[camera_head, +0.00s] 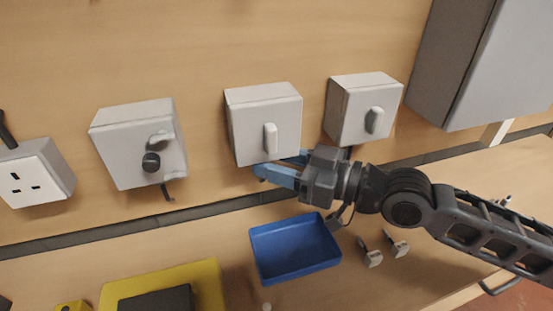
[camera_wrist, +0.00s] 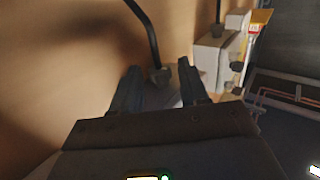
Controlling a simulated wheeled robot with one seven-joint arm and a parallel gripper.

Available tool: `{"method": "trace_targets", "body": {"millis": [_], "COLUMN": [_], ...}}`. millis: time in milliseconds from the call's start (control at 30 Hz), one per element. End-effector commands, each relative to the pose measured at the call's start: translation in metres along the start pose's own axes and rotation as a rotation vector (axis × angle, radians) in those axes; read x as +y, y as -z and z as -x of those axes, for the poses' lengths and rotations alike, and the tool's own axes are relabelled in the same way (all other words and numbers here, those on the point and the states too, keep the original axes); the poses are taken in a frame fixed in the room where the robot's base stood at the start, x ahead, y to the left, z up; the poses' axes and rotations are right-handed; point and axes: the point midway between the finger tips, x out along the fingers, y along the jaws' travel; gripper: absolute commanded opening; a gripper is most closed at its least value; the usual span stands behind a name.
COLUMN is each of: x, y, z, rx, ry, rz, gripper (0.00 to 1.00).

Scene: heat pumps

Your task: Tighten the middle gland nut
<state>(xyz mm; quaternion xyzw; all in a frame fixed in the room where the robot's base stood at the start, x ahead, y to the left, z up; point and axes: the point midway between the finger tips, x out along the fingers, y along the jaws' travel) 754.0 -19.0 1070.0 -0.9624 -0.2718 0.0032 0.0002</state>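The middle grey switch box (camera_head: 262,125) with an upright pale handle is on the wooden wall. My gripper (camera_head: 278,165) is just below its underside, its blue fingers spread apart. In the wrist view, a black cable (camera_wrist: 147,30) runs down to a small dark gland nut (camera_wrist: 161,76), which appears between the two fingertips of my gripper (camera_wrist: 159,73). A gap shows on both sides of the nut, and I cannot tell whether either finger touches it. In the head view, the nut is hidden by the box and my fingers.
Similar switch boxes stand left (camera_head: 138,142) and right (camera_head: 361,108) of the middle one. A large grey cabinet (camera_head: 500,75) is at upper right. A blue tray (camera_head: 293,247) and small metal clips (camera_head: 370,252) lie on the bench below. A yellow-edged item (camera_head: 209,285) is at lower left.

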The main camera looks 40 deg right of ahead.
Motion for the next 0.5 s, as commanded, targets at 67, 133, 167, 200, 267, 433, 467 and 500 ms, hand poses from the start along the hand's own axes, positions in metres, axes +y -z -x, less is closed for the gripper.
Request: {"method": "trace_targets", "body": {"millis": [67,133,167,200,267,433,467,500], "x": [0.0008,0.0011,0.0012,0.0014,0.0015,0.0019,0.0020,0.0020], "y": [0.0013,0.0018,0.0020,0.0023,0.0028,0.0040,0.0041,0.0044], "z": [0.0000,0.0000,0.0000,0.0000,0.0000,0.0000,0.0000,0.0000], "rx": [0.003,0.004,0.005,0.006,0.007,0.010,0.010,0.011], "ry": [-0.002,-0.002,-0.003,-0.003,-0.003,-0.004,-0.004,-0.005], "rz": [0.001,0.001,0.002,0.002,0.002,0.003,0.004,0.004], "gripper": [0.54,0.54,0.54,0.54,0.54,0.54,0.54,0.54]}}
